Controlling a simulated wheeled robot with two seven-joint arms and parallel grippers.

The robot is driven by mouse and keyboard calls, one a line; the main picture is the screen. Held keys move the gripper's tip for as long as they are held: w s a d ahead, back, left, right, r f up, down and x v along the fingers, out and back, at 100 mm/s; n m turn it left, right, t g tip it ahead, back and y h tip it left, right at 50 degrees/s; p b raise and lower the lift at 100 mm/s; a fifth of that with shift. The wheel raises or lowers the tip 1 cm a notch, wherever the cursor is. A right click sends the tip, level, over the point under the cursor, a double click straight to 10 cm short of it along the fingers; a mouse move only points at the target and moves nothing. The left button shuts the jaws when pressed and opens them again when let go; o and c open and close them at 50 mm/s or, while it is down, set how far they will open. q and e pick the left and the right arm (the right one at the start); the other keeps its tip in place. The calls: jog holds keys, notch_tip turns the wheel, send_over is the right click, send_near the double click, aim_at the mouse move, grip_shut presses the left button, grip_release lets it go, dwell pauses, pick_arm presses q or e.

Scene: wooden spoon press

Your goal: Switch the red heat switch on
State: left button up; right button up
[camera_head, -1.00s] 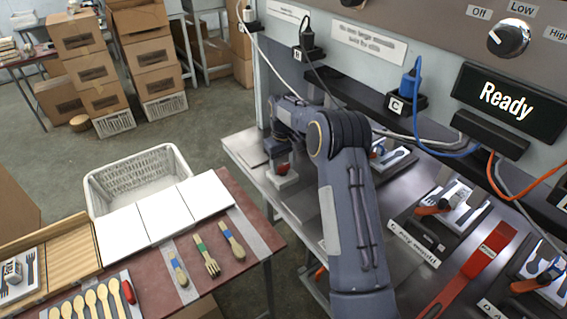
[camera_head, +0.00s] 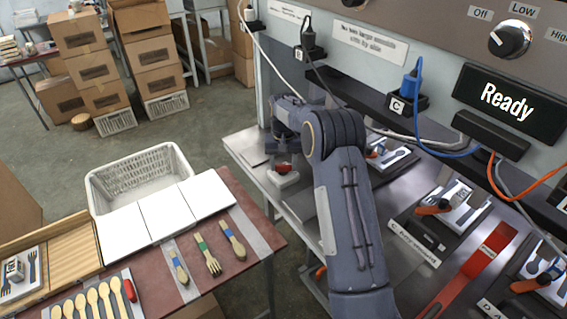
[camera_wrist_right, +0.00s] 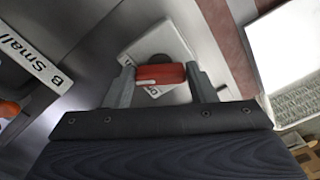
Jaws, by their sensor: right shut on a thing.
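The red heat switch (camera_head: 283,169) is a short red grip on a pale base plate (camera_head: 289,181), at the far left end of the steel bench. It also shows in the wrist view as a red bar (camera_wrist_right: 160,74) over the pale plate. My right gripper (camera_head: 283,160) reaches down over it, and in the wrist view its two fingers (camera_wrist_right: 160,77) press on the bar's two ends. My forearm hides part of the bench around it. The pictures do not clearly show whether the switch is on or off. My left gripper is out of view.
A "Ready" display (camera_head: 508,103) and a dial (camera_head: 509,40) are on the panel at right. Presses with orange handles (camera_head: 433,208) line the bench. A red-brown table (camera_head: 262,237) with spoons and a white basket (camera_head: 140,173) stand at left. A "B Small" sign (camera_wrist_right: 38,65) lies near the gripper.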

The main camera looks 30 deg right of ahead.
aim_at(284, 166)
jog(key=shift+w, duration=0.1)
jog(key=o, duration=1)
notch_tip(284, 166, up, 8)
jog(key=shift+f+b, duration=0.1)
jog(key=shift+b, duration=0.35)
